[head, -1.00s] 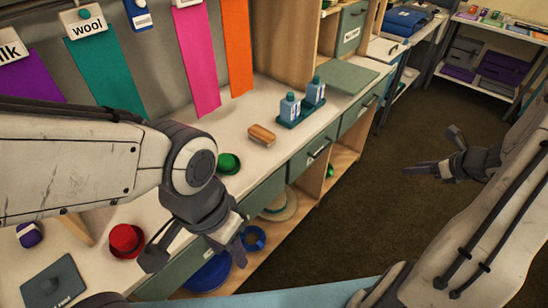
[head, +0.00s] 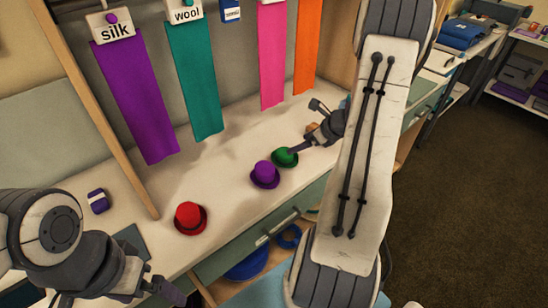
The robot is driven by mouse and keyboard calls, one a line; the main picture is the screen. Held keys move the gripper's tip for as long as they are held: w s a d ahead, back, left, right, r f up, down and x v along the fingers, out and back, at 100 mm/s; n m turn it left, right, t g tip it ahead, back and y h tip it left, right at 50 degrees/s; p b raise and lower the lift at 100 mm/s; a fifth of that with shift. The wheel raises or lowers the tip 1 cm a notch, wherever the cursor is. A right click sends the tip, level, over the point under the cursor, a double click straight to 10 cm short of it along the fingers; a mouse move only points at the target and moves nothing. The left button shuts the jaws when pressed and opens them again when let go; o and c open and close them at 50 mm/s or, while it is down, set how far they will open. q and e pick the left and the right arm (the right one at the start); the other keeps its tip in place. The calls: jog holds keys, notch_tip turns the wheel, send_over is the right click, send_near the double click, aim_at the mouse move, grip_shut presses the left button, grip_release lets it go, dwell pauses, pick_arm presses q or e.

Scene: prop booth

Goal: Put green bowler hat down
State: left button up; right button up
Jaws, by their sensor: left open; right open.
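The green bowler hat (head: 284,158) sits brim down on the white counter (head: 228,208), to the right of the purple hat (head: 265,174). My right gripper (head: 306,127) is open, its fingers spread, just above and to the right of the green hat. Its lower fingertip overlaps the hat's right edge in the picture; I cannot tell whether they touch. My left gripper (head: 116,294) is open and empty at the lower left, away from the hats.
A red hat (head: 190,217) stands on the counter left of the purple one. A small purple object (head: 98,201) lies further left. A wooden post (head: 100,115) rises at the left, and fabric strips hang behind. My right arm hides the counter's right part.

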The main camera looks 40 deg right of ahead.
aim_at(285, 151)
jog(key=shift+x, duration=1.2)
jog(key=x, duration=0.5)
jog(key=shift+a+f, duration=0.3)
jog(key=shift+r, duration=0.1)
jog(key=c, duration=1.5)
